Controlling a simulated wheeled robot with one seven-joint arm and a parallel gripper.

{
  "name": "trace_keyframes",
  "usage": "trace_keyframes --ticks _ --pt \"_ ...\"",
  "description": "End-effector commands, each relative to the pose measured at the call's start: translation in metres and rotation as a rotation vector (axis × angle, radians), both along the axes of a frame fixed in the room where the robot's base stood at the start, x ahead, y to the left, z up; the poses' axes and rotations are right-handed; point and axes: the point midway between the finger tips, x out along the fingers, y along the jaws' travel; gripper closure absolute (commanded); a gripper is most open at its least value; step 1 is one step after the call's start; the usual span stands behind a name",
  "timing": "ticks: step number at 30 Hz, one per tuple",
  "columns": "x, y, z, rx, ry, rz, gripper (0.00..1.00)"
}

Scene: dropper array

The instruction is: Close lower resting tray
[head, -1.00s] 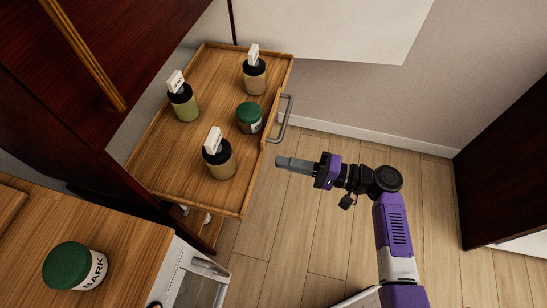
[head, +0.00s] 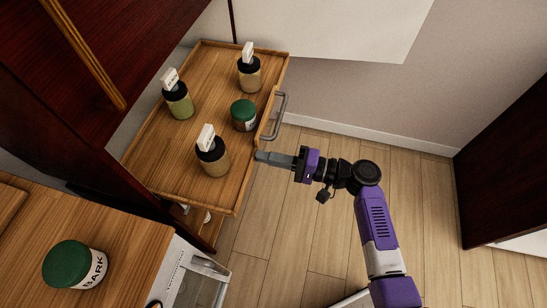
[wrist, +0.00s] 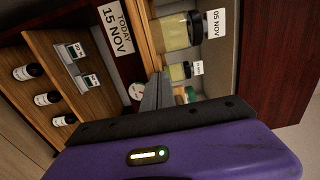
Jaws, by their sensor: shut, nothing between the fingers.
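A wooden tray (head: 185,143) with a grey bar handle (head: 280,116) stands pulled out from the dark red cabinet in the head view. It carries three black-lidded jars with white tags (head: 212,157) and a green-lidded jar (head: 243,115). My gripper (head: 258,156) is shut and empty, with its tips at the tray's front edge, just below the handle in the picture. It appears to touch the edge. In the wrist view the grey fingers (wrist: 155,95) point towards tagged jars (wrist: 178,33).
A wooden surface (head: 130,240) with a green-lidded jar marked BARK (head: 72,265) is at lower left. A wooden shelf with small dark-capped bottles (wrist: 45,98) shows in the wrist view. The floor (head: 310,220) in front is mostly clear. A dark cabinet (head: 510,170) stands at right.

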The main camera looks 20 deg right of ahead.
Motion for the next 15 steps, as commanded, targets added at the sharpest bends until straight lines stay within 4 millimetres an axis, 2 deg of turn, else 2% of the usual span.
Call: trace_keyframes --ticks 5,15 --pt "0.022 0.031 -0.002 0.0 -0.003 0.005 1.0" --pt "0.076 0.107 -0.004 0.001 -0.004 0.006 1.0"
